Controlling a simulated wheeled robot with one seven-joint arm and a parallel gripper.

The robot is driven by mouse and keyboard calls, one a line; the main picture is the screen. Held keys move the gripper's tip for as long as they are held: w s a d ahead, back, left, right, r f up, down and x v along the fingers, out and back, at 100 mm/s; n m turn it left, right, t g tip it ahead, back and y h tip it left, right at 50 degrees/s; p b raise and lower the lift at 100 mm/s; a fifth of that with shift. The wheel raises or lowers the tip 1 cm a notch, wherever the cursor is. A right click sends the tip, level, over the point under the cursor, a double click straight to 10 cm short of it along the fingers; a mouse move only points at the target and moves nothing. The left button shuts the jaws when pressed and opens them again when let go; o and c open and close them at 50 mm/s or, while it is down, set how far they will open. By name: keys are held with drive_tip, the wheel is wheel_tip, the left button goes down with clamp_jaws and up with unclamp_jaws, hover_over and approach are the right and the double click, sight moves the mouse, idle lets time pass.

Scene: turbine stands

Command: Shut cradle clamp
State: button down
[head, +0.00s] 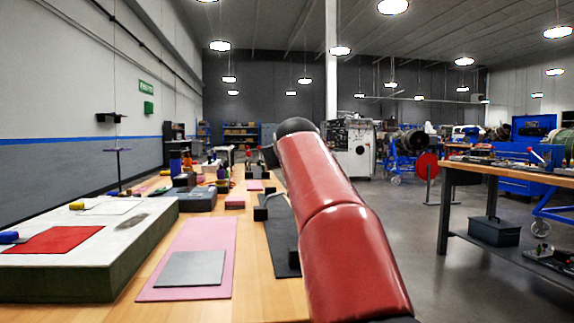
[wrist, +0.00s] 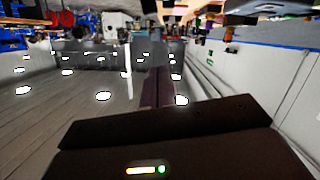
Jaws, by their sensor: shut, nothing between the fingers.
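No cradle clamp can be made out for certain in either view. A turbine engine (head: 407,142) sits on a blue wheeled stand (head: 399,166) in the right background, too small to tell any clamp's state. My red arm reaches forward over the near bench in the head view and hides what lies behind it. My gripper is not distinguishable there. In the wrist view, the dark body of my gripper (wrist: 165,130) fills the bottom, shut and empty, with a small lit indicator below. The wrist picture is upside down, and no clamp shows near the gripper.
A wooden bench (head: 251,295) holds a pink mat (head: 195,250), a grey plate (head: 191,268), a pale slab (head: 90,245) and several small items. A second bench (head: 468,170) with a black box (head: 494,231) stands right. Open floor (head: 415,230) lies between.

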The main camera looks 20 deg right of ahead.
drive_tip(key=w+d+f, duration=0.3)
drive_tip(key=w+f, duration=0.3)
drive_tip(key=w, duration=0.1)
drive_tip(key=shift+w+d+p, duration=0.15)
drive_tip(key=shift+d+p, duration=0.15)
drive_tip(key=shift+d, duration=0.05)
drive_tip(key=shift+s+d+f+m+y+b, duration=0.15)
drive_tip(key=shift+d+f+m+b, duration=0.1)
drive_tip(key=shift+d+f, duration=0.3)
drive_tip(key=shift+s+d+f+m+y+b, duration=0.15)
drive_tip(key=shift+d+f+m, duration=0.1)
drive_tip(key=shift+d+f, duration=0.3)
drive_tip(key=shift+a, duration=0.1)
drive_tip(key=shift+r, duration=0.1)
